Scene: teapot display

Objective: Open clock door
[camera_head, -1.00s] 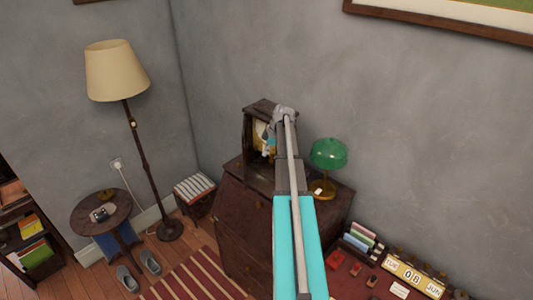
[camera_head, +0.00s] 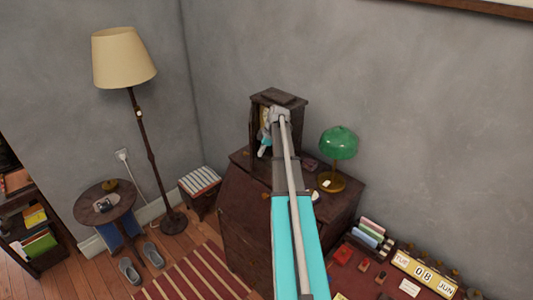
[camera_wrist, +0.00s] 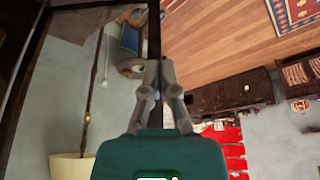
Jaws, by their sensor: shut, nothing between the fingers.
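The clock (camera_head: 292,101) is a dark wooden case on top of the bureau, with a strip of its pale yellow face showing at the left front. My gripper (camera_head: 264,150) is at the clock's front, and my wrist hides much of that front. In the wrist view my gripper (camera_wrist: 157,66) is shut and empty. A dark upright bar (camera_wrist: 154,30) runs right behind the fingertips; it may be the clock door's edge. I cannot tell whether the fingers touch it or how far the door stands open.
A green desk lamp (camera_head: 338,143) stands on the bureau (camera_head: 235,210), right of the clock. A floor lamp (camera_head: 125,60) and a small round table (camera_head: 88,208) stand to the left. A desk calendar (camera_head: 424,273) is at the lower right. The floor before the bureau has a striped rug (camera_head: 200,275).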

